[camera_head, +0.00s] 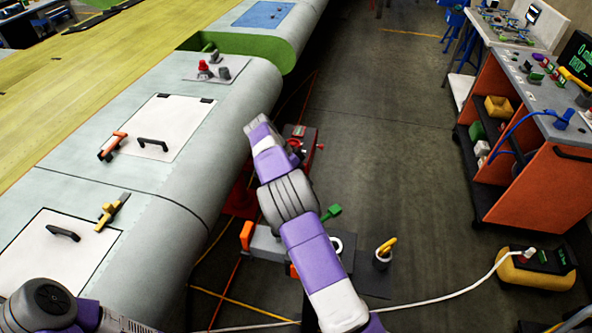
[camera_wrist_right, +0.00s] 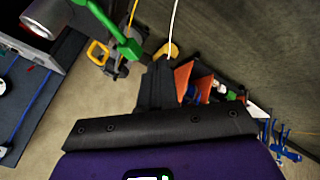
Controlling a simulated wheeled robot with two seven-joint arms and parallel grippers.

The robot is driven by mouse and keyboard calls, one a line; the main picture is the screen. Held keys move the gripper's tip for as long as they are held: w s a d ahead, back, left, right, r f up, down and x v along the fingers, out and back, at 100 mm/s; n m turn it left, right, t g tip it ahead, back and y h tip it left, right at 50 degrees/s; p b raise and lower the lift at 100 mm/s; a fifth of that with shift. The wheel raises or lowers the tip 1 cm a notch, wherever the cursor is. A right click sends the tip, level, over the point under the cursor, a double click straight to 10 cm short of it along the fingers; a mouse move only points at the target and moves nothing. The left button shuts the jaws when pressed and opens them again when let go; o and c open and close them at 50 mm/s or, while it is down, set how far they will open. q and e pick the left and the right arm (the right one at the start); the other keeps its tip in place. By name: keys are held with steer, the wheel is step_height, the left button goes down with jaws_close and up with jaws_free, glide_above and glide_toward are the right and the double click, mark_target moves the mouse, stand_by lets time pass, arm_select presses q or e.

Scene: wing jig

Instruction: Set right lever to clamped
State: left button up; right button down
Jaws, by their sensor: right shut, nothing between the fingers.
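A green-handled lever (camera_head: 331,212) stands on the low grey fixture beside the wing. It also shows in the right wrist view (camera_wrist_right: 128,45), angled across the upper left. I cannot tell from its angle whether it is clamped. My right gripper (camera_wrist_right: 158,68) is shut and empty, its dark fingers below and right of the green handle and apart from it in the picture. In the head view my right arm hides part of the fixture, and its fingers cannot be made out. My left arm shows at the lower left; its gripper is out of view.
The wing panel (camera_head: 215,120) fills the left, with an orange-handled piece (camera_head: 112,146) and a yellow toggle (camera_head: 112,210) on it. A yellow hook-like handle (camera_head: 387,245) stands right of the fixture. An orange cart (camera_head: 520,185) and yellow box (camera_head: 535,270) stand right.

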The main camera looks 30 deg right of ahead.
steer(key=v, duration=0.3)
steer(key=shift+w+a+r, duration=0.15)
steer(key=shift+a+r, duration=0.05)
steer(key=shift+r, duration=0.1)
stand_by(0.3)
